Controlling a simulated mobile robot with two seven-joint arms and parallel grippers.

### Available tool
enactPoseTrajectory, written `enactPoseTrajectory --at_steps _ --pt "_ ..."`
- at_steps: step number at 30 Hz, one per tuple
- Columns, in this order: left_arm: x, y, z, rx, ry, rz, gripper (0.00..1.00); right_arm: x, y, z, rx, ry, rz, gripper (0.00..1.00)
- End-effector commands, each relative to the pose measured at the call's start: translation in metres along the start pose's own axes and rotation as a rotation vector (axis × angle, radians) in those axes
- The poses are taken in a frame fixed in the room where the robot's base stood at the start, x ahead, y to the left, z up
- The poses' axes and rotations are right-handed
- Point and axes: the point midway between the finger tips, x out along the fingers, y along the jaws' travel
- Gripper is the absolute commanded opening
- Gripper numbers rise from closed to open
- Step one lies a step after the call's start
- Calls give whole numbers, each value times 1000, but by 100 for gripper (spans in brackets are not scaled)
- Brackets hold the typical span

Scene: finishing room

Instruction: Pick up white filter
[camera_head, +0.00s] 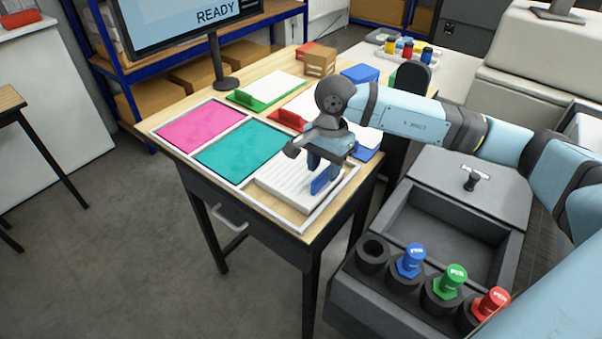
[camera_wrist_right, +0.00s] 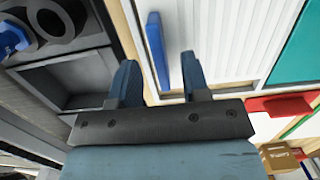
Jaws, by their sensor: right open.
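The white filter (camera_head: 285,182) is a flat ribbed panel lying in the near right section of the framed tray on the wooden table. A blue tab (camera_head: 322,181) stands along its right side. The ribbed filter also shows in the right wrist view (camera_wrist_right: 222,40), with the blue tab (camera_wrist_right: 157,45) at its edge. My right gripper (camera_head: 318,163) is over the tab side of the filter, pointing down. In the right wrist view its two fingers (camera_wrist_right: 158,62) are apart, with the tab showing between them; I cannot tell the height gap. My left gripper is not in view.
Pink (camera_head: 200,126) and teal (camera_head: 240,150) panels lie in the same tray (camera_head: 183,156). Behind are a green-edged white piece (camera_head: 268,90), a red piece (camera_head: 287,117) and a small brown box (camera_head: 320,62). A grey bin (camera_head: 435,235) with blue, green and red knobs stands at right.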

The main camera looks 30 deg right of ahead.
Motion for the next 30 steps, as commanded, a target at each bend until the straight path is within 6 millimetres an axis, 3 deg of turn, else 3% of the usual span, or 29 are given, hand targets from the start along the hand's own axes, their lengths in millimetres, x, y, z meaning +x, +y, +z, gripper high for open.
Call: enactPoseTrajectory --at_steps 5,12,13,18,30 --pt "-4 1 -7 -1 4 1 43 19 0 0 1 -1 2 43" --pt "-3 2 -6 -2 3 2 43 22 0 0 1 0 0 43" --pt "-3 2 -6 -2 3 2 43 22 0 0 1 0 0 40" --pt "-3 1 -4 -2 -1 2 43 22 0 0 1 0 0 1" --pt "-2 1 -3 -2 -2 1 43 19 0 0 0 0 -2 0"
